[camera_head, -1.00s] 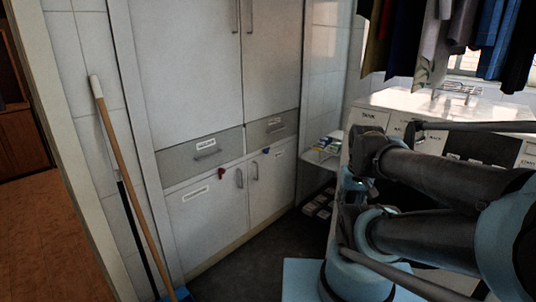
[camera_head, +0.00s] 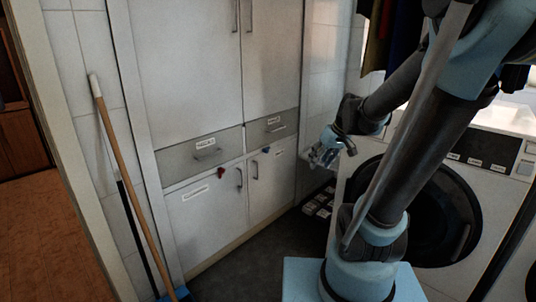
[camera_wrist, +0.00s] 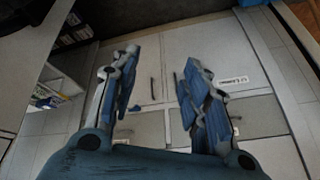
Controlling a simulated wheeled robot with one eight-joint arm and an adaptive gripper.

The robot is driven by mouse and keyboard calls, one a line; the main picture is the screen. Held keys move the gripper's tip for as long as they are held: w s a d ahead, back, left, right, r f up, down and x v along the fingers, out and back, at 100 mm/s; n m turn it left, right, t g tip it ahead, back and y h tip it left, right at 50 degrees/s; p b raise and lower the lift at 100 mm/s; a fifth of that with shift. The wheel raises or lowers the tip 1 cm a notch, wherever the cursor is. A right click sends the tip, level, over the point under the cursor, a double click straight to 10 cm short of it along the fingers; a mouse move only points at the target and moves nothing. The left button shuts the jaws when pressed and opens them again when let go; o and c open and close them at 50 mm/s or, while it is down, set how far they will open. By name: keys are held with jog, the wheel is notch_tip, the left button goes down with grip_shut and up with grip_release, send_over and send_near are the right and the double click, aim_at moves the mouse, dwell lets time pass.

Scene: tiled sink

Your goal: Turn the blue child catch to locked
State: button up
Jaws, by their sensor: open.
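The blue child catch (camera_head: 266,149) is a small blue piece at the top of the right lower cabinet door (camera_head: 268,185), just under the grey drawer front. It is too small to tell which way it is turned. My gripper (camera_head: 325,155) is right of the cabinet, apart from the catch. In the wrist view my gripper (camera_wrist: 162,62) has its two blue fingers spread with nothing between them, facing the cabinet doors.
A red catch (camera_head: 221,172) sits on the left lower door. A broom (camera_head: 130,185) leans on the tiled wall at left. A washing machine (camera_head: 440,205) stands at right behind my arm. Dark floor (camera_head: 250,270) before the cabinet is clear.

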jog(key=w+a+n+t+y, duration=0.15)
jog(key=w+a, duration=0.25)
jog(key=w, duration=0.9)
jog(key=n+t+y, duration=0.4)
jog(key=n+y, duration=0.1)
jog(key=n, duration=0.1)
send_over(267, 150)
jog(key=s+d, duration=1.1)
jog(key=d, duration=0.1)
notch_tip(267, 150, down, 14)
jog(key=shift+m+g, duration=0.25)
jog(key=x, duration=1.6)
jog(key=shift+w+a, duration=0.2)
jog(key=shift+w, duration=0.25)
jog(key=shift+r, duration=0.1)
jog(key=shift+c, duration=0.2)
grip_shut()
